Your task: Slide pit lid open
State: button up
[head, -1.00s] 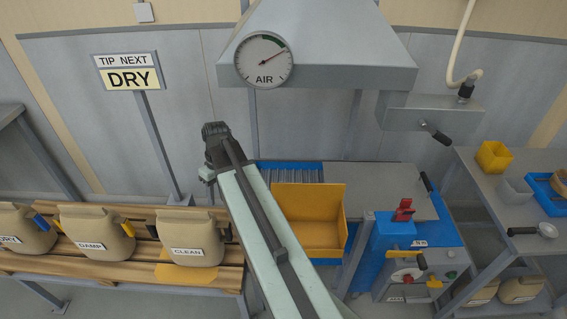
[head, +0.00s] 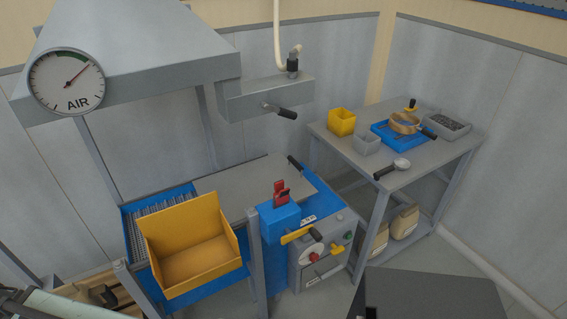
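The pit lid is a flat grey plate (head: 240,186) lying on the blue pit frame (head: 131,236). A black handle (head: 295,163) stands at its right end. The lid covers the middle and right of the pit. To its left, a strip of metal grating (head: 160,203) is uncovered. A yellow open-front hopper (head: 196,254) stands in front and hides part of the grating and lid edge. Part of my pale arm shows in the bottom left corner, well away from the handle.
A blue control box (head: 279,222) with a red clip (head: 281,194) stands in front of the lid's right part. A grey hood (head: 135,50) with an air gauge (head: 66,82) and a bracket (head: 265,97) overhang. A side table (head: 400,175) holding bins stands right.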

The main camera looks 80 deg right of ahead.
aim_at(239, 188)
jog(key=u, duration=0.55)
jog(key=k, duration=1.85)
jog(key=z, duration=0.55)
jog(key=i, duration=1)
